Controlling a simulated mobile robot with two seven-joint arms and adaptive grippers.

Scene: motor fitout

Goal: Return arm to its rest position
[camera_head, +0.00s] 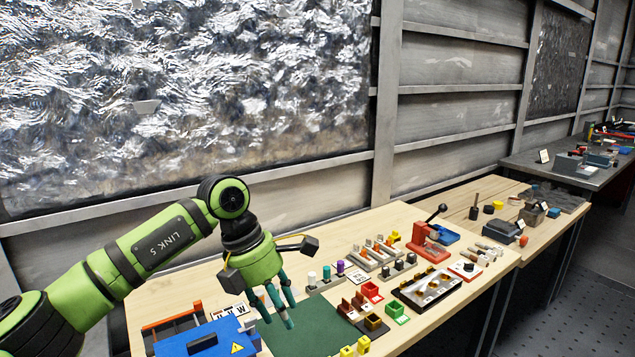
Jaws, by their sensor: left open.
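My left arm comes in from the left, green with black joints. Its gripper (281,303) hangs over the green mat (314,325) on the wooden bench (405,215), fingers pointing down. The fingers are teal and stand a little apart, with nothing seen between them. Whether the fingertips touch the mat, I cannot tell. My right gripper is not in view.
A blue box with a warning label (203,340) lies left of the gripper. Small coloured bins (372,291), a dark tray (430,288) and a red press (428,243) stand to the right. A wall rises behind the bench.

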